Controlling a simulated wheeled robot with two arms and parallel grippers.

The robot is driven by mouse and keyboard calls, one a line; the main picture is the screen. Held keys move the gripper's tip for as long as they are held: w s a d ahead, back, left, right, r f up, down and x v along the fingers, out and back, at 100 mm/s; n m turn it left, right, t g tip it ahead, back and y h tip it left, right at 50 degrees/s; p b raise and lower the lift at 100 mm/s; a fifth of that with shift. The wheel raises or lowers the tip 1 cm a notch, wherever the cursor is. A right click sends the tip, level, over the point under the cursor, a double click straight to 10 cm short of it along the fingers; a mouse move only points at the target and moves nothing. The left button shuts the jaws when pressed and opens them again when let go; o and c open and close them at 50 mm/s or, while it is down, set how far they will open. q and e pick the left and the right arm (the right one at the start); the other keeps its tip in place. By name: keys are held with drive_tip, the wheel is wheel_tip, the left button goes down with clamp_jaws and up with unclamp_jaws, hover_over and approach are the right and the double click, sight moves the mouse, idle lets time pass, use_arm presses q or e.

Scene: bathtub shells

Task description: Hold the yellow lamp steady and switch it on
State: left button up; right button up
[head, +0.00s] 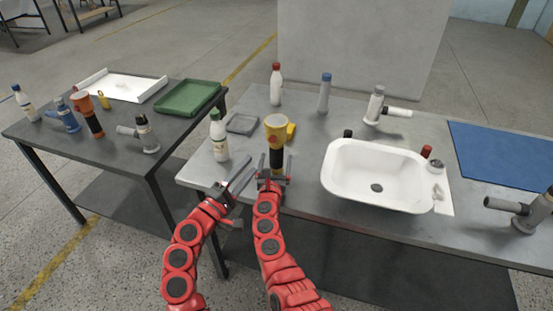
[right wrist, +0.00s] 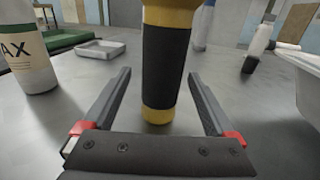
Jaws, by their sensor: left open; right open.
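The yellow lamp (head: 276,130) stands upright near the front edge of the grey worktop, left of the white basin. It has a yellow head, a black grip and a yellow foot. In the right wrist view its black grip (right wrist: 166,65) fills the middle, and its head is cut off at the top. My right gripper (head: 273,178) is open in front of the lamp, with a finger on each side of the grip in its own view (right wrist: 164,88). Neither finger visibly touches it. My left gripper (head: 238,182) is open and empty, left of the lamp. I cannot make out a switch.
A white bottle with a green cap (head: 219,136) stands close left of the lamp, and a grey tray (head: 242,123) lies behind. The white basin (head: 340,185) is to the right. An orange lamp (head: 88,117) stands on the left table.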

drive_tip(key=shift+w+d, duration=0.15)
drive_tip(key=shift+w, duration=0.5)
drive_tip(key=shift+c, duration=0.3)
clamp_jaws()
use_arm(q)
clamp_jaws()
idle(1.2)
